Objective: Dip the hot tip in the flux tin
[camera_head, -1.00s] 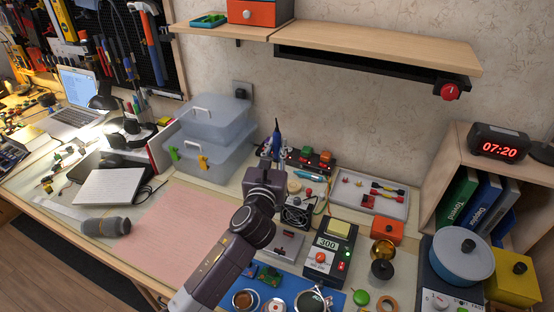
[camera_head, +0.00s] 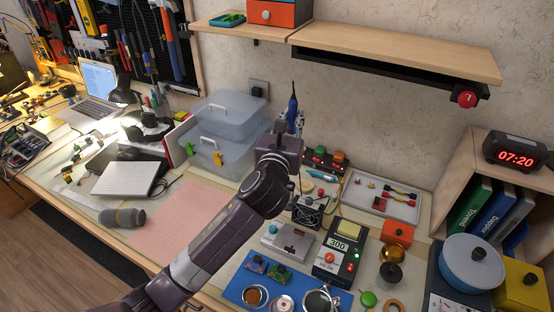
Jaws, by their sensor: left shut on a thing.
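My left gripper (camera_head: 288,127) is raised near the wall, at the upper middle of the head view. It is shut on a blue-handled iron (camera_head: 292,109), held upright with its thin dark end pointing up. The iron's lower part and tip are hidden behind my gripper and wrist. A small round tin with brown contents (camera_head: 255,295) sits on the blue mat (camera_head: 233,291) at the bottom. A second round tin (camera_head: 284,304) is beside it; I cannot tell for sure which is the flux tin. My right gripper is not in view.
The soldering station (camera_head: 332,263) reads 300. Right of it are a brass-coloured ball (camera_head: 391,252), an orange box (camera_head: 398,232) and a blue-lidded pot (camera_head: 468,262). Clear bins (camera_head: 225,150) stand behind left. A shelf (camera_head: 400,57) overhangs the back. The pink mat (camera_head: 180,222) is bare.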

